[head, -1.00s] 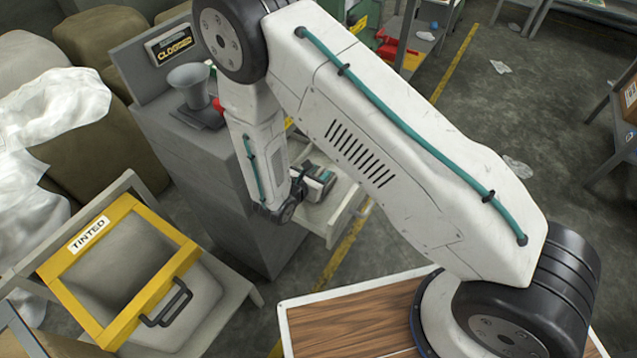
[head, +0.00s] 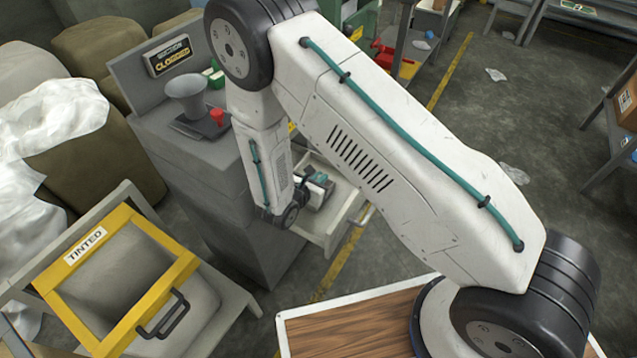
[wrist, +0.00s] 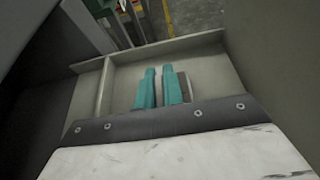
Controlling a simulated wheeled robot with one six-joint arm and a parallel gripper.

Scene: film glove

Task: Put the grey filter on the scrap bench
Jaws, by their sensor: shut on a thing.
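My gripper (head: 320,186) reaches down into an open grey drawer (head: 338,222) at the cabinet's right side. In the wrist view, the two teal fingers of my gripper (wrist: 160,90) are close together over the drawer floor. They are shut on a flat grey piece (wrist: 186,88), which looks like the grey filter. Its edge shows beside the right finger; the rest is hidden by the fingers. In the head view my arm hides most of this. I cannot tell which bench is the scrap bench.
A grey cabinet (head: 215,170) carries a cup-shaped device (head: 187,97) and a sign. A yellow frame marked TINTED (head: 62,283) stands at lower left. The drawer walls (wrist: 235,75) and a divider (wrist: 104,88) surround my fingers. Benches stand at right (head: 612,125) and far back (head: 590,14).

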